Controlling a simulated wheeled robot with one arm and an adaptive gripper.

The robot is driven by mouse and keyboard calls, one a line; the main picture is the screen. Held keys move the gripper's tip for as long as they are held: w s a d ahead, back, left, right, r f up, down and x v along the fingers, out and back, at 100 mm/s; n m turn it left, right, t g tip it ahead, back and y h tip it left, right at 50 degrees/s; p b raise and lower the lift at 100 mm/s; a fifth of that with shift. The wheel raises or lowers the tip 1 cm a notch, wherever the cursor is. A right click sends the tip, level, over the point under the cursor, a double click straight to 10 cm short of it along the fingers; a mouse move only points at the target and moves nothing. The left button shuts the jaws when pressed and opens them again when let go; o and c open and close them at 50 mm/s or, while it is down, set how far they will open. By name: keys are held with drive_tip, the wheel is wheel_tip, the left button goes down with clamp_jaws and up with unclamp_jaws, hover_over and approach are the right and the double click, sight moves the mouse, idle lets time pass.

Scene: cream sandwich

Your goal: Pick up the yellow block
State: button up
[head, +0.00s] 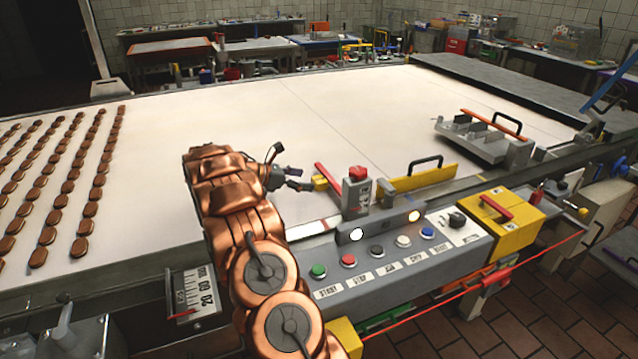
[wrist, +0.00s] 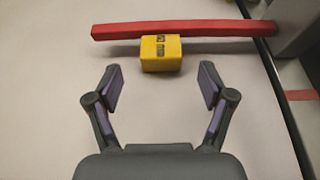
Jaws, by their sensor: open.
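The yellow block (wrist: 161,54) with dark printed marks lies on the pale belt in the wrist view, against or very near the near side of a red bar (wrist: 180,29). In the head view the yellow block (head: 320,183) shows just beyond my gripper (head: 291,167), beside the red bar (head: 327,176). In the wrist view my gripper (wrist: 160,78) is open and empty. Its two fingers are spread wider than the block, and the block sits ahead of the fingertips, roughly centred between them. Bare belt shows between the fingers.
A control panel (head: 395,255) with several buttons runs along the belt's near edge. A grey box with a red button (head: 357,190) and a yellow plate with a black handle (head: 418,178) stand right of the block. Rows of brown biscuits (head: 62,200) lie at left. The mid-belt is clear.

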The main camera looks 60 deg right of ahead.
sight(313, 181)
drive_tip(key=p+x, duration=0.1)
drive_tip(key=x, duration=0.3)
drive_tip(key=shift+s+r, duration=0.1)
drive_tip(key=shift+s+d+f+p, duration=0.2)
drive_tip(key=shift+d+f+p, duration=0.05)
drive_tip(key=shift+d+p, duration=0.1)
drive_tip(key=shift+c, duration=0.2)
drive_tip(key=c, duration=1.3)
